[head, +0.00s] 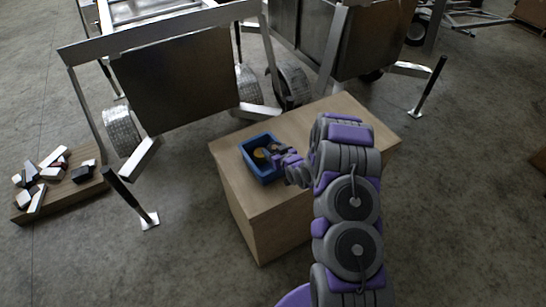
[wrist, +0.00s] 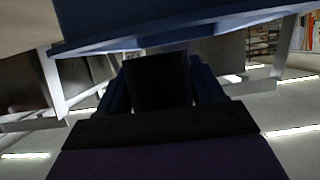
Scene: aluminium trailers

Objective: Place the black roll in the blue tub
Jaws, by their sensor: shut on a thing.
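The blue tub (head: 247,165) stands open on a wooden box. My gripper (head: 270,152) is at the tub's right side, with its tip over the tub's opening. In the wrist view a black thing, which looks like the black roll (wrist: 160,80), sits between the fingers, and the gripper is shut on it. The roll is too dark and small to make out clearly in the head view. A blue wall of the tub (wrist: 150,22) crosses the top of the wrist view, close to the fingers. I cannot tell whether the roll touches the tub.
The wooden box top (head: 330,108) is otherwise mostly clear. Metal trailers (head: 175,80) stand behind it. A low wooden board with several small blocks (head: 60,190) is on the floor at left. A dark post (head: 125,187) stands between.

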